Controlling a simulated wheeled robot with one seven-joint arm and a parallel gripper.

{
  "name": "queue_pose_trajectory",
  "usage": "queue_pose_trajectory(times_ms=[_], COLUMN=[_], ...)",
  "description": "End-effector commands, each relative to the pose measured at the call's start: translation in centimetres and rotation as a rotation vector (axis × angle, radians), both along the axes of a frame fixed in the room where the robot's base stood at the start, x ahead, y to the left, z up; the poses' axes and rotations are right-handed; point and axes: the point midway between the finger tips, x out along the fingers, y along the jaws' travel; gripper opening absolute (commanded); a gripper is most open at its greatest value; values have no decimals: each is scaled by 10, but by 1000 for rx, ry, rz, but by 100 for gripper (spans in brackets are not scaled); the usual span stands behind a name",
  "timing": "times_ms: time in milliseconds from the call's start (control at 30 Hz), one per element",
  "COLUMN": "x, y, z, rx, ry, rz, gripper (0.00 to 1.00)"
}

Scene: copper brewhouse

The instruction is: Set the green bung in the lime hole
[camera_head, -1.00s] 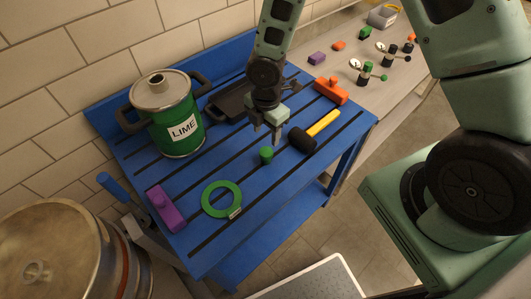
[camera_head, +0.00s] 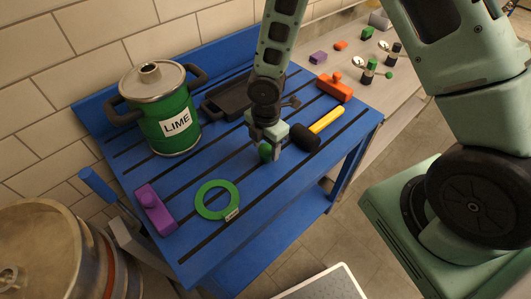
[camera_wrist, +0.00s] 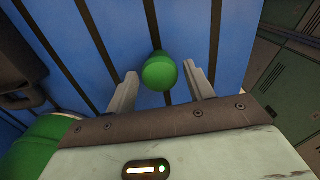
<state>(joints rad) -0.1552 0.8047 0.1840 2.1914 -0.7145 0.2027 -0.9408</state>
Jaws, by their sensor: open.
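The green bung (camera_head: 265,152) stands on the blue slatted table (camera_head: 190,240). In the wrist view the bung (camera_wrist: 160,72) sits between the two fingers of my gripper (camera_wrist: 163,88), with a gap on each side. In the head view my gripper (camera_head: 272,147) is low over the table and open, its fingers down around the bung and partly hiding it. A green pot labelled LIME (camera_head: 172,128) stands at the table's left rear. Its grey lid (camera_head: 172,86) has a raised round neck on top, which looks like the hole.
A mallet (camera_head: 308,137) with a yellow handle lies close right of my gripper. A green ring (camera_head: 217,213), a purple block (camera_head: 155,210), a dark tray (camera_head: 232,98) and an orange block (camera_head: 335,86) lie around. A bench (camera_head: 385,50) holds small fittings.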

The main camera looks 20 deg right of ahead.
Motion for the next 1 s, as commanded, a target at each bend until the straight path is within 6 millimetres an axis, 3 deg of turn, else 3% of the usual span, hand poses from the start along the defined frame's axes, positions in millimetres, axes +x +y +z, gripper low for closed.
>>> queue_pose_trajectory(times_ms=[133,300,1000], x=[0,0,0], y=[0,0,0], z=[0,0,18], rx=[0,0,0], ry=[0,0,0], rz=[0,0,0], gripper=[53,11,10])
